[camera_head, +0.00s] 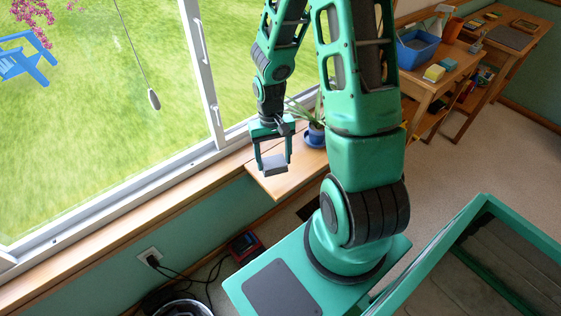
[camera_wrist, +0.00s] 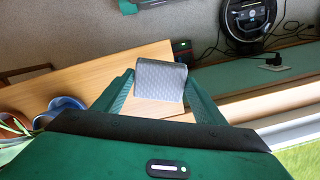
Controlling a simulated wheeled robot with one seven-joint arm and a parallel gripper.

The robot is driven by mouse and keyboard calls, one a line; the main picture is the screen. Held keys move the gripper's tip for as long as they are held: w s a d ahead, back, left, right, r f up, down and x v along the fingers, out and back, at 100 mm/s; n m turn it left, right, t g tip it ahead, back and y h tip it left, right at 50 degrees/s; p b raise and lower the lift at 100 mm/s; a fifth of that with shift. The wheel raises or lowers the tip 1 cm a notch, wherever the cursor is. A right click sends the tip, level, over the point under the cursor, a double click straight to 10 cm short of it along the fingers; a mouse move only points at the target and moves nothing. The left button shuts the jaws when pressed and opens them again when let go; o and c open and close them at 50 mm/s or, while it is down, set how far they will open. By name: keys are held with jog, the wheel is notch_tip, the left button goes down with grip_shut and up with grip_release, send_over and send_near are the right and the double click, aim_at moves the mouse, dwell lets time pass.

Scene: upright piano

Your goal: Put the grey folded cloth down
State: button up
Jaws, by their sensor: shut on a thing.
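The grey folded cloth (camera_head: 274,165) is held between the fingers of my gripper (camera_head: 274,157), over the left end of a wooden surface (camera_head: 277,184) by the window. In the wrist view the cloth (camera_wrist: 161,80) sits between the two green fingertips of my gripper (camera_wrist: 160,88), with a textured grey face showing. The wooden surface (camera_wrist: 95,78) lies behind it in that view. I cannot tell whether the cloth touches the wood.
A potted plant in a blue pot (camera_head: 314,134) stands on the wooden surface beside my gripper. The window sill (camera_head: 130,204) runs along the left. A red device (camera_head: 244,246) and cables lie on the floor below. A blue bin (camera_head: 418,50) stands on a far desk.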

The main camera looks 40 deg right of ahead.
jog(key=w+d+f, duration=0.1)
jog(key=d, duration=0.1)
jog(key=d+f, duration=0.1)
jog(key=d, duration=0.1)
jog(key=w+d+f, duration=0.1)
jog(key=d, duration=0.1)
jog(key=shift+w+f, duration=0.3)
jog(key=shift+f, duration=0.1)
jog(key=shift+d+f, duration=0.1)
jog(key=shift+f, duration=1.95)
jog(key=shift+f, duration=0.15)
jog(key=o, duration=1.1)
